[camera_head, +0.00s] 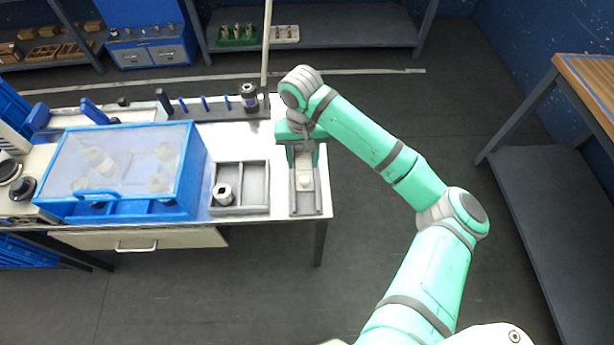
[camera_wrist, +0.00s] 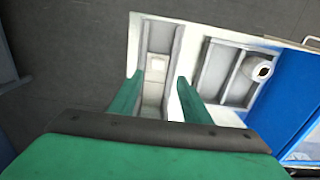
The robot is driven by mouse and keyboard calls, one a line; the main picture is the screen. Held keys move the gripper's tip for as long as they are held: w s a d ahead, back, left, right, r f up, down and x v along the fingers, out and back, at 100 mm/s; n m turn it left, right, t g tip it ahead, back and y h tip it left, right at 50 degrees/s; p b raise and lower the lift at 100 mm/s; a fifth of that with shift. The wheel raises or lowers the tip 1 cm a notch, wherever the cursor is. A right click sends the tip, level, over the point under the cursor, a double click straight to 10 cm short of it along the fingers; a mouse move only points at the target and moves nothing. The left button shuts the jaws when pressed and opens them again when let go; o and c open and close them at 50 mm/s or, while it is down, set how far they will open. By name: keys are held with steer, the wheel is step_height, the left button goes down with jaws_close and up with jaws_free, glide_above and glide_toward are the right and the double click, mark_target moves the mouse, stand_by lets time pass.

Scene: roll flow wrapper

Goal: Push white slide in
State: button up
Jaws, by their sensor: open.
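The white slide (camera_head: 305,181) sits in a grey channel (camera_head: 320,202) at the right end of the white table in the head view. In the wrist view the white slide (camera_wrist: 154,78) lies in its channel, just beyond and between my fingertips. My gripper (camera_head: 303,143) is over the far part of the channel, pointing down. In the wrist view my gripper (camera_wrist: 160,82) has its two green fingers apart with nothing held between them. Whether a finger touches the slide or the channel walls cannot be told.
A grey divided tray (camera_head: 255,209) holding a round metal part (camera_head: 223,194) stands left of the channel. A blue case with a clear lid (camera_head: 190,205) is farther left. A thin upright pole (camera_head: 266,50) and a dark roller (camera_head: 249,97) stand behind.

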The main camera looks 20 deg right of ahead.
mark_target(305, 180)
steer(key=f, duration=0.9)
steer(key=shift+s+d+f, duration=0.15)
steer(key=shift+d+f, duration=0.2)
steer(key=shift+f, duration=0.05)
